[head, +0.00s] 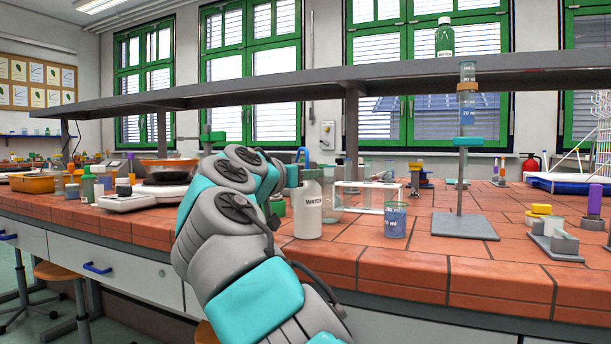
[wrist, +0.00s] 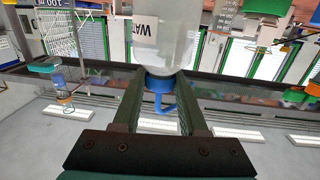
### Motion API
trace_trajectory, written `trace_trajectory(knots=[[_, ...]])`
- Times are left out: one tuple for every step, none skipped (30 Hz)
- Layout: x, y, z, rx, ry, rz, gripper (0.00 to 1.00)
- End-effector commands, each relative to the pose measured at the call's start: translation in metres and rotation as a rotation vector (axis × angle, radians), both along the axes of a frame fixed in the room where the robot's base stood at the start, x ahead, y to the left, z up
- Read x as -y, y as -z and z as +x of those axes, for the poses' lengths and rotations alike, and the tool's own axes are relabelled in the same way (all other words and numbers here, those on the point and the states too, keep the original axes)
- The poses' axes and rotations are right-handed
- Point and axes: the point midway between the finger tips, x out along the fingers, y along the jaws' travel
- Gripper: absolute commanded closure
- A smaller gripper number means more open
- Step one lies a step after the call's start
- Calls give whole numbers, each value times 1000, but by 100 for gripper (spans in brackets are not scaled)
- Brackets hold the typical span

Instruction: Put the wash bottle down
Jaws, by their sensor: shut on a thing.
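The wash bottle (head: 308,210) is a white bottle with a WATER label and a blue nozzle, upright at the front of the tiled bench (head: 345,258). Whether its base touches the tiles or hangs just above them, I cannot tell. My gripper (head: 297,174) is at its upper part, partly hidden by my arm. In the wrist view the bottle (wrist: 178,48) appears upside down, its blue cap between the two fingers of my gripper (wrist: 160,88), which is shut on it.
A beaker (head: 395,221) with blue liquid stands to the right, with a white rack (head: 368,188) behind. Further right is a stand (head: 466,222) holding a cylinder. A hotplate (head: 128,199) is at the left. Bare tiles lie between beaker and stand. A grey shelf (head: 270,92) runs overhead.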

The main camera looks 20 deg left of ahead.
Motion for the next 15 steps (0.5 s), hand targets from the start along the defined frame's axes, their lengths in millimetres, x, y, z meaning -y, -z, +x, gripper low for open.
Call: trace_trajectory(knots=[[0,1,0,1,0,0,78],[0,2,0,1,0,0,78],[0,1,0,1,-1,0,55],[0,1,0,0,-1,0,51],[0,1,0,0,-1,0,48],[0,1,0,1,-1,0,43],[0,1,0,0,-1,0,40],[0,1,0,0,-1,0,37],[0,1,0,0,-1,0,32],[0,1,0,0,-1,0,29],[0,1,0,0,0,0,28],[0,1,0,0,-1,0,28],[0,1,0,0,-1,0,28],[0,1,0,0,-1,0,28],[0,1,0,0,-1,0,28]])
